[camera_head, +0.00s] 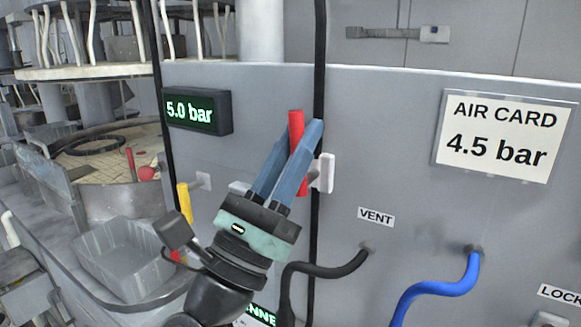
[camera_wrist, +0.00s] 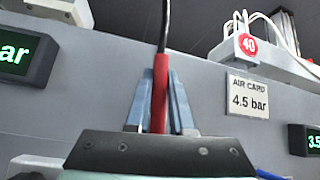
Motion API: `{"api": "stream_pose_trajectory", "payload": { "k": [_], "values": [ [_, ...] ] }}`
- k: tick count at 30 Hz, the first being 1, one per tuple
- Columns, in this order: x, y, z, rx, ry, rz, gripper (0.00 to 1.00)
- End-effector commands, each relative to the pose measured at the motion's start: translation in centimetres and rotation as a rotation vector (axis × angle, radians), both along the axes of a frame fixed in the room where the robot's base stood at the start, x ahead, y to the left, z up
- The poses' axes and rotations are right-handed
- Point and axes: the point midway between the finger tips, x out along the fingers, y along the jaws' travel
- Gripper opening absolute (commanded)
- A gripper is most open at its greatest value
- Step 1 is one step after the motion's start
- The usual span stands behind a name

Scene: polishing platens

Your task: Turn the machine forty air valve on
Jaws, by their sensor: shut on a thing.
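A red valve lever (camera_head: 296,125) stands nearly upright in front of a grey panel, beside a black vertical hose. It also shows in the wrist view (camera_wrist: 160,85). My gripper (camera_head: 307,135) has its two blue fingers closed around the red lever. In the wrist view the fingers (camera_wrist: 160,80) lie on both sides of it. A white fitting (camera_head: 327,172) sits just right of the lever. The lever's lower end and pivot are partly hidden by my fingers. A round red sign reading 40 (camera_wrist: 248,44) shows at the upper right in the wrist view.
A display reads 5.0 bar (camera_head: 197,111), left of the lever. An air card reads 4.5 bar (camera_head: 500,135), at right. A yellow handle (camera_head: 185,203) is at left. A black hose (camera_head: 335,270) near the VENT label (camera_head: 376,217) and a blue hose (camera_head: 435,290) stick out below.

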Motion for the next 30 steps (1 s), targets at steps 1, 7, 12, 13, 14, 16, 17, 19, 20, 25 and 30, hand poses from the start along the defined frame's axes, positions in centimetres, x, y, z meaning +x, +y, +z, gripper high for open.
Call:
{"api": "stream_pose_trajectory", "payload": {
  "k": [1, 7, 12, 13, 14, 16, 17, 19, 20, 25, 30],
  "values": [
    [-0.04, -0.09, -0.38, 0.017, -0.013, 0.000, 0.00],
    [-0.21, -0.33, -0.17, 0.059, -0.041, -0.001, 0.00],
    [-0.26, -0.40, -0.04, 0.070, -0.050, -0.001, 0.00],
    [-0.26, -0.40, -0.02, 0.070, -0.051, -0.001, 0.00],
    [-0.26, -0.41, 0.00, 0.071, -0.051, -0.001, 0.00],
    [-0.27, -0.41, 0.01, 0.071, -0.051, -0.001, 0.00],
    [-0.27, -0.41, 0.03, 0.071, -0.051, -0.001, 0.00],
    [-0.27, -0.41, 0.03, 0.071, -0.051, -0.001, 0.00],
    [-0.27, -0.41, 0.03, 0.071, -0.051, -0.001, 0.00],
    [-0.28, -0.41, 0.05, 0.071, -0.051, -0.001, 0.37],
    [-0.27, -0.40, 0.05, 0.070, -0.050, -0.001, 0.51]
  ]
}}
